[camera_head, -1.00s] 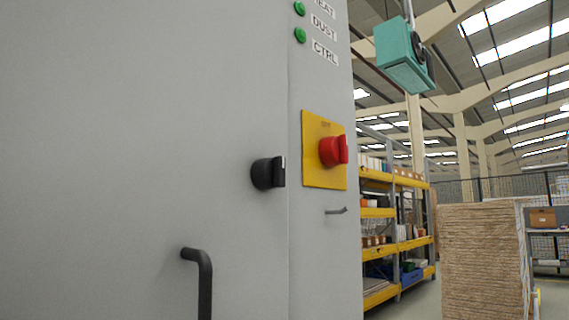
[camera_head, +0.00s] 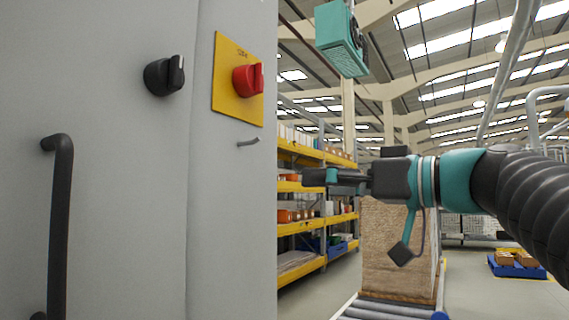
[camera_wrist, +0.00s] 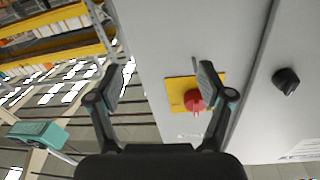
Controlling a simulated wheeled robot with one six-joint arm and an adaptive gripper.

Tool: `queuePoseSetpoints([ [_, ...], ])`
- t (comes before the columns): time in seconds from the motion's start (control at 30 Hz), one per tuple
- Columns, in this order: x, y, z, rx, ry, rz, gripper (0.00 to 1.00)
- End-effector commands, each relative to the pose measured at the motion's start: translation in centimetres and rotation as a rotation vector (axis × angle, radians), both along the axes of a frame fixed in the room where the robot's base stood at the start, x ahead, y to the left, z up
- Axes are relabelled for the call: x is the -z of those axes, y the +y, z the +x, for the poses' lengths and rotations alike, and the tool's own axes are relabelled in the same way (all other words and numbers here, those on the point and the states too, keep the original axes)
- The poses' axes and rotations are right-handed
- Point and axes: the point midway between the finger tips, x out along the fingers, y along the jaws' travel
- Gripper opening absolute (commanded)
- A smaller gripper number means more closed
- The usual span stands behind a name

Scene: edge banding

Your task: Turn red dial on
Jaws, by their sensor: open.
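The red dial (camera_head: 248,79) sits on a yellow plate (camera_head: 226,103) on the grey cabinet front, near its right edge. In the wrist view the red dial (camera_wrist: 194,100) shows beside the right finger, on its yellow plate (camera_wrist: 178,88). My gripper (camera_head: 318,177) is to the right of and below the dial in the head view, apart from it. In the wrist view my gripper (camera_wrist: 158,85) has its two fingers spread wide, with nothing between them. The dial's exact turn position is hard to tell.
A black knob (camera_head: 165,75) is left of the dial. A small metal hook (camera_head: 248,142) sticks out below the plate. A black handle (camera_head: 61,225) is on the cabinet door. Shelves (camera_head: 300,228) and a stack of boards (camera_head: 392,255) stand behind.

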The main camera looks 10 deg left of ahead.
Motion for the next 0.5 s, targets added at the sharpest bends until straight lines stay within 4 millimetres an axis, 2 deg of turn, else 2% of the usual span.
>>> queuePoseSetpoints([
  [0.1, -5.1, -0.3, -0.5, -0.08, -0.212, 0.092, 0.79],
  [0.2, -8.3, -0.7, -1.3, -0.123, -0.347, 0.15, 0.79],
  [0.33, -10.5, -1.1, -2.2, -0.153, -0.449, 0.195, 0.79],
  [0.5, -11.7, -0.6, -2.5, -0.163, -0.483, 0.209, 0.79],
])
